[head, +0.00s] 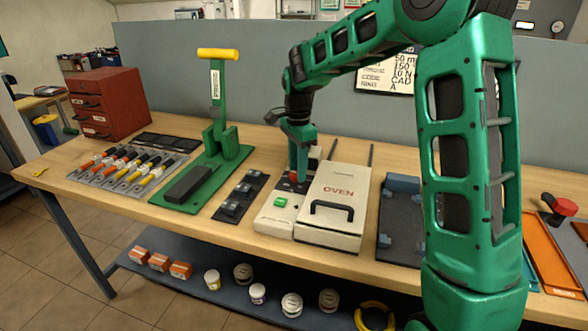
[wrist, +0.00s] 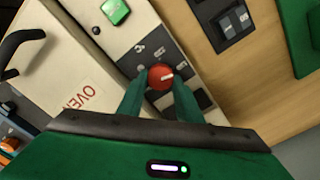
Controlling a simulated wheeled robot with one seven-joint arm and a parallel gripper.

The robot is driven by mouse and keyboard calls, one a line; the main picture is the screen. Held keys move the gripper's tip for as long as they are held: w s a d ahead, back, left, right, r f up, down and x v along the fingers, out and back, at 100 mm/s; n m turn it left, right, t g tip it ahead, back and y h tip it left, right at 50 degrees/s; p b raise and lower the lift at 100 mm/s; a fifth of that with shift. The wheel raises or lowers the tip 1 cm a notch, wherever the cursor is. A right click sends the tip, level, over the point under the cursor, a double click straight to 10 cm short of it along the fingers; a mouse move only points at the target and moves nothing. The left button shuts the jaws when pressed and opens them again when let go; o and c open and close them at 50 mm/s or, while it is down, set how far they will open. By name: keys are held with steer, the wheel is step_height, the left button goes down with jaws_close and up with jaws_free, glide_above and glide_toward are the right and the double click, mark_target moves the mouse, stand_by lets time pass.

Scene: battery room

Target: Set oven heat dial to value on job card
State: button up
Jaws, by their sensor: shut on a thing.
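The white oven (head: 349,180) stands on the bench with its lid down, and its lid lettering shows in the wrist view (wrist: 72,100). On the dark strip of its control panel is a red heat dial (wrist: 160,77). The dial's white pointer mark points right and slightly up in the wrist view. The small print around it is too blurred to read. My gripper (wrist: 160,86) is shut on the dial, one green finger on each side; in the head view my gripper (head: 298,172) comes down from above. The job card (head: 378,82) is partly hidden by my arm; "150" shows on it.
A green button (head: 281,201) is on the oven's panel, and a black handle (head: 331,209) is on its lid. A switch block (head: 240,196) and a green lever press (head: 218,140) stand to the left. A dark fixture (head: 401,222) is to the right.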

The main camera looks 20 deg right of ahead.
mark_target(296, 172)
steer(key=shift+w+a+r, duration=0.15)
steer(key=shift+w+a, duration=0.1)
steer(key=shift+a, duration=0.05)
steer(key=o, duration=1)
steer(key=shift+o, duration=0.2)
steer(key=shift+d, duration=0.1)
steer(key=shift+s, duration=0.1)
step_height(296, 172, up, 10)
steer(key=shift+r, duration=0.25)
